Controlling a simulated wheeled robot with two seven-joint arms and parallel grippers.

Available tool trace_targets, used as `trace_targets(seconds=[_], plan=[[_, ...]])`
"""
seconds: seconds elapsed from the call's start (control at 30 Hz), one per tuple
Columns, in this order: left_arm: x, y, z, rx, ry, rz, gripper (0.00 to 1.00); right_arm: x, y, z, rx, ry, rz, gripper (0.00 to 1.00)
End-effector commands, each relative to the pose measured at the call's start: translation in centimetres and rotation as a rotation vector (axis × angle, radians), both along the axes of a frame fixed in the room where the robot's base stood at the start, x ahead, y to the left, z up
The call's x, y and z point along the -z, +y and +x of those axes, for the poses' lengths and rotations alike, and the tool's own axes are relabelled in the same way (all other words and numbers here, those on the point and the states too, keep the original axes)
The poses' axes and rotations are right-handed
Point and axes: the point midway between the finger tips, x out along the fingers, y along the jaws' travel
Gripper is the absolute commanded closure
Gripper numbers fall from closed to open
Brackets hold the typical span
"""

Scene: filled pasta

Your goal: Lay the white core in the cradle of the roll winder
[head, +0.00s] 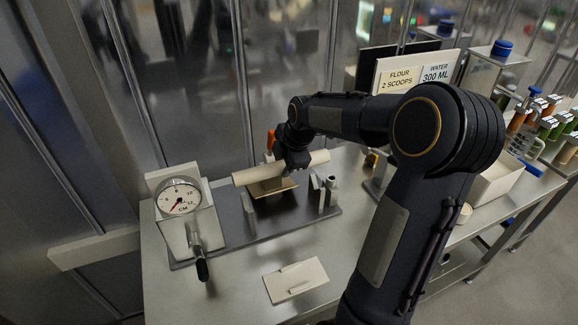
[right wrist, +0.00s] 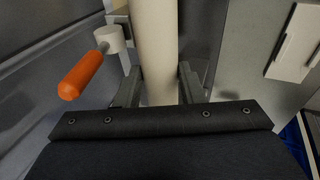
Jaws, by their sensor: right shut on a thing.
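The white core (head: 246,176) is a pale tube lying roughly level over the roll winder. My right gripper (head: 293,163) is shut on it near its right part; in the right wrist view the core (right wrist: 154,45) runs between the two fingers (right wrist: 158,88). The roll winder has a dark base plate (head: 239,236), a dial box (head: 182,207) at its left and upright supports (head: 318,193) at its right. A tan block and plate (head: 272,187) show beneath the core. Whether the core touches the cradle I cannot tell. My left gripper is not in view.
An orange handle (head: 270,141) stands just behind the core and shows large in the right wrist view (right wrist: 82,75). A black crank grip (head: 202,269) sticks out in front of the dial box. A pale flat plate (head: 296,281) lies on the front bench. Signs and a white bin (head: 493,184) are at right.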

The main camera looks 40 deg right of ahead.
Motion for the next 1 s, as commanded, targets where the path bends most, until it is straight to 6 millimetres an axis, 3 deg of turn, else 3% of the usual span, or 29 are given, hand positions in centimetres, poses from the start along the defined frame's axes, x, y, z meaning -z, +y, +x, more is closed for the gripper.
trace_targets(seconds=[0.37, 1.0], plan=[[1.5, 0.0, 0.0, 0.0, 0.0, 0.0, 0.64, 2.1, -0.1, 0.1, 0.003, -0.002, -0.002, 0.93], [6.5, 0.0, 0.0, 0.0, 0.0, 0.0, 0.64, 8.5, -0.1, 0.1, 0.003, -0.002, -0.002, 0.93]])
